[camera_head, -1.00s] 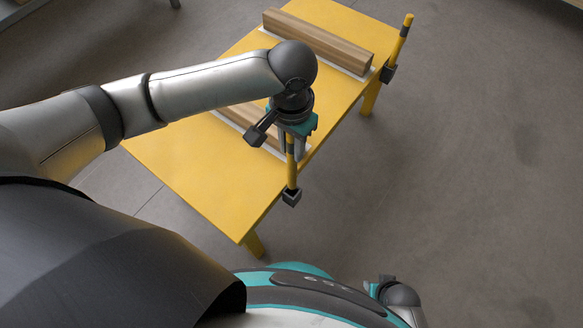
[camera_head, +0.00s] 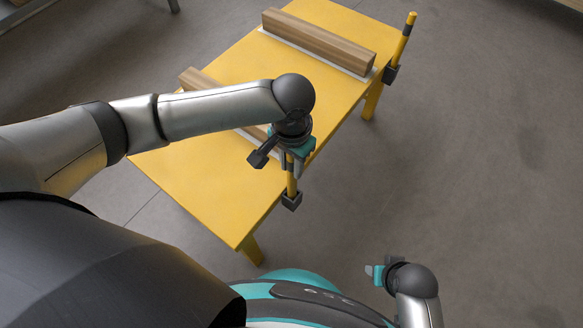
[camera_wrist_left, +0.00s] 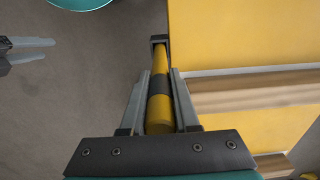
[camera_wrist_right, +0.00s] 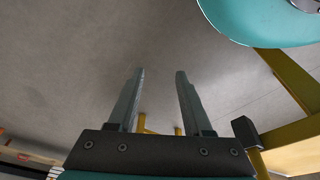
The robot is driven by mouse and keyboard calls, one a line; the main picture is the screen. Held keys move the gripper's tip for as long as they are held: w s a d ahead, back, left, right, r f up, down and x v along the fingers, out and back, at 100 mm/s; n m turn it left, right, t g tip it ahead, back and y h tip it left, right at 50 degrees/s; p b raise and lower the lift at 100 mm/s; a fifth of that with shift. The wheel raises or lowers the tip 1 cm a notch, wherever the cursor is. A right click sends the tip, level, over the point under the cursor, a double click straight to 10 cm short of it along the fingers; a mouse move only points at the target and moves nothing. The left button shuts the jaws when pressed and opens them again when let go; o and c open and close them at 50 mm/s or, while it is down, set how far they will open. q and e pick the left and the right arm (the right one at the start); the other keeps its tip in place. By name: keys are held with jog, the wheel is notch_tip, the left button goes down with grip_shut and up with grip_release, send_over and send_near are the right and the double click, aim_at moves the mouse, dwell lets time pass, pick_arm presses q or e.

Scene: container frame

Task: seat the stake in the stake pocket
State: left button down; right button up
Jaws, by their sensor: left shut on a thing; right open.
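The stake (camera_head: 291,184) is a yellow rod with a black band. My left gripper (camera_head: 292,170) is shut on it above the near end of the table's right edge. The stake stands roughly upright, and its lower end meets the dark square stake pocket (camera_head: 291,202); how deep it sits is hard to tell. The left wrist view shows the stake (camera_wrist_left: 160,98) between the fingers, its far end at the pocket (camera_wrist_left: 158,40). My right gripper (camera_head: 374,274) is open and empty, low and away from the table; its spread fingers show in the right wrist view (camera_wrist_right: 154,75).
The yellow table (camera_head: 215,195) carries two wooden beams, one at the back (camera_head: 320,42) and one partly behind my left arm (camera_head: 200,80). Another yellow stake (camera_head: 405,38) stands in a pocket (camera_head: 391,74) at the far right corner. Open floor lies to the right.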

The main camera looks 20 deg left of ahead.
pick_arm(q)
jog(key=shift+f, duration=0.6)
pick_arm(e)
jog(key=shift+w+r, duration=0.3)
jog(key=shift+r, duration=0.3)
pick_arm(q)
jog(key=shift+f, duration=0.1)
jog(key=c, duration=0.7)
grip_release()
jog(key=shift+o, duration=0.2)
pick_arm(e)
jog(key=shift+s+f, duration=0.1)
